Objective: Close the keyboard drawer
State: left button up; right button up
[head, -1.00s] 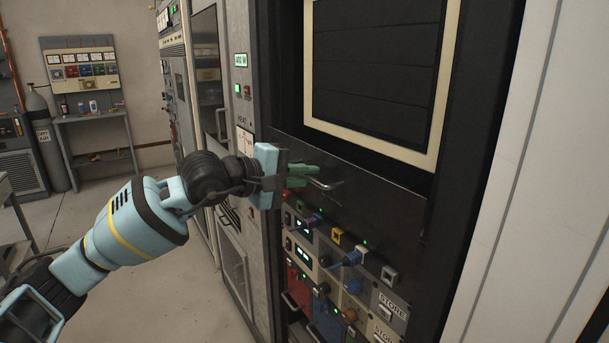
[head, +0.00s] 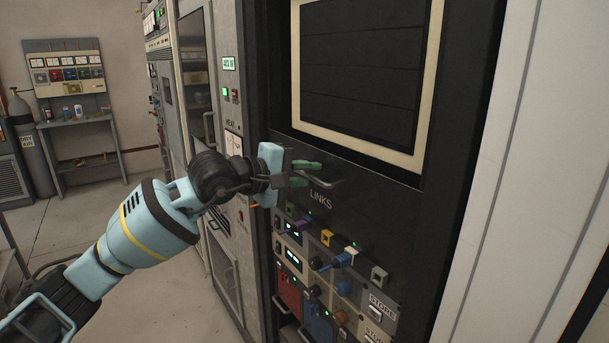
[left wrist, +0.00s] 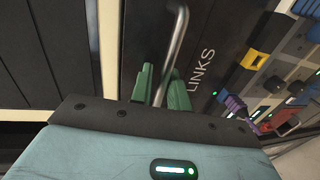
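The keyboard drawer (head: 372,190) shows as a black front panel below the screen in the head view. A metal handle (head: 326,183) crosses it, and the handle also shows in the left wrist view (left wrist: 177,45). My left gripper (head: 303,174) is at this handle. Its green fingers sit on both sides of the bar, close against it, in the left wrist view (left wrist: 162,88). The drawer front looks close to the rack face; I cannot tell whether a small gap is left. My right gripper is not in view.
A "LINKS" label (head: 320,198) is below the handle. Under it is a panel of knobs, plugs and coloured modules (head: 335,265). A framed dark screen (head: 365,65) is above. A white wall panel (head: 500,170) stands at right. Open floor (head: 90,225) lies at left.

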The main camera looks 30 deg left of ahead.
pick_arm(q)
jog(key=shift+o, duration=0.7)
jog(key=shift+w, duration=0.1)
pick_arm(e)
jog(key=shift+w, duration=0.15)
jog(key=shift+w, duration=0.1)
